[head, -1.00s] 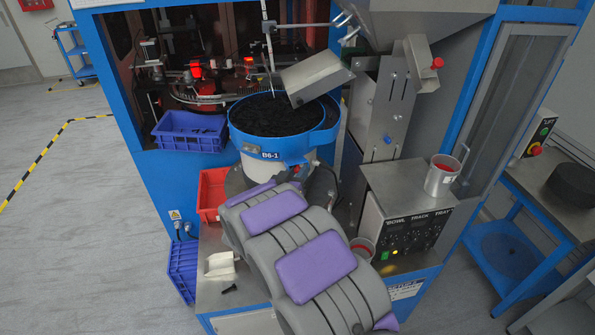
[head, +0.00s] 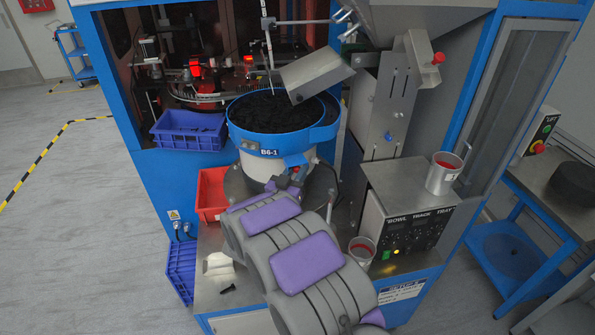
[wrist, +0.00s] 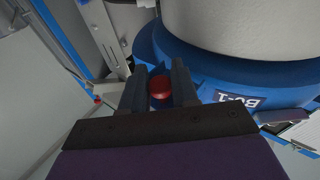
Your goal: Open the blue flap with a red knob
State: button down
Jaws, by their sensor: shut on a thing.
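The blue bowl rim (head: 318,133), labelled B6-1, holds dark small parts. A blue piece at its front right (head: 296,160), which looks like the flap, hangs close to my gripper (head: 291,181). In the wrist view the red knob (wrist: 160,87) sits between the two dark fingers of my gripper (wrist: 159,92), and they are shut on it. Blue surface (wrist: 147,47) shows just behind the knob. The knob is too small to make out in the head view, and I cannot tell there how far the flap is open.
A red bin (head: 211,190) stands left of the bowl base and a blue crate (head: 190,130) behind it. The control box (head: 405,218) with a metal cup (head: 443,175) is on the right. A tilted metal chute (head: 312,75) hangs over the bowl.

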jog(key=c, duration=1)
grip_release()
jog(key=shift+a, duration=0.25)
jog(key=shift+o, duration=0.2)
jog(key=p+v, duration=0.2)
jog(key=v, duration=1.5)
jog(key=shift+a+f, duration=0.15)
jog(key=shift+f, duration=0.05)
jog(key=shift+s, duration=0.15)
